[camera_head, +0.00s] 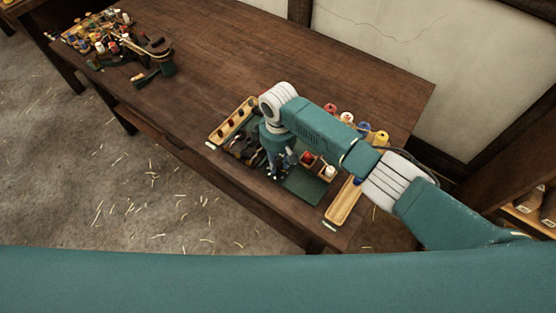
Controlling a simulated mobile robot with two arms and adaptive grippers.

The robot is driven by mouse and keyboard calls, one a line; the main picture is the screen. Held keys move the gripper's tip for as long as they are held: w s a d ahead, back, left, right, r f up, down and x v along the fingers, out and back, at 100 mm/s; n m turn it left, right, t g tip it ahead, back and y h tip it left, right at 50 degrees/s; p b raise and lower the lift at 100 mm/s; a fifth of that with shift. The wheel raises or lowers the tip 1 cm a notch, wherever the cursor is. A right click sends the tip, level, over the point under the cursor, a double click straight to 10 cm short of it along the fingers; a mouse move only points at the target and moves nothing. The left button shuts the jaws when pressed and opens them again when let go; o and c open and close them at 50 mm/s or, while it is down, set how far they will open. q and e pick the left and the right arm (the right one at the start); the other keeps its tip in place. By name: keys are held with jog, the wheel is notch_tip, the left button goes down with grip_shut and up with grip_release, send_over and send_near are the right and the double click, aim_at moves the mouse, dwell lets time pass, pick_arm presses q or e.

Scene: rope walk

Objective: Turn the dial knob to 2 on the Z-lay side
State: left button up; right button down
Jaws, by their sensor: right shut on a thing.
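My right gripper (277,172) points down over the near edge of the wooden table, between a group of dark items and a green mat. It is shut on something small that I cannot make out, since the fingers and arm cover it. I cannot pick out a dial knob, its numbers or a Z-lay marking in this view. My left gripper is not in view.
A wooden tray (228,125) with dark red pieces lies left of the gripper; an empty wooden tray (343,203) lies right of the green mat (304,187). Coloured spools (363,127) stand behind my right arm. Clutter (110,40) fills the far left; the table between is clear.

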aim_at(278, 163)
jog(key=shift+r, duration=0.1)
jog(key=c, duration=1.5)
grip_release()
jog(key=shift+o, duration=0.2)
notch_tip(278, 163, up, 12)
